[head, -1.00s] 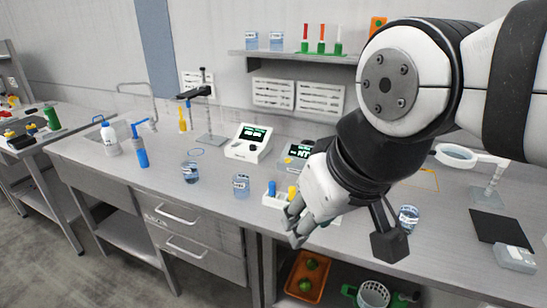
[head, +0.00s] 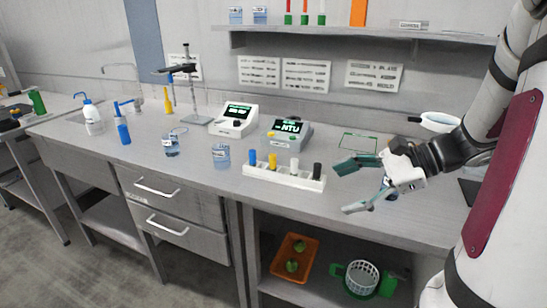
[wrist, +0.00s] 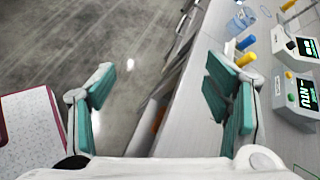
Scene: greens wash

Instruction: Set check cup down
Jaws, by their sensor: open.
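My gripper (head: 352,186) is open, with green finger pads, over the right part of the bench near its front edge. In the wrist view my gripper (wrist: 163,88) has nothing between its fingers. A clear cup with bluish contents (head: 388,187) shows partly behind the gripper, mostly hidden; I cannot tell whether they touch. Two more clear cups stand upright on the bench: one left of the white rack (head: 221,155) and one farther left (head: 172,146). No readable label shows which is the check cup. A green outlined rectangle (head: 360,143) lies empty beyond the gripper.
A white rack (head: 284,178) holds several coloured-cap pieces. Behind it stand the grey NTU meter (head: 287,133) and a white meter (head: 237,119). Below the bench are an orange tray (head: 295,257) and a white basket (head: 361,278).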

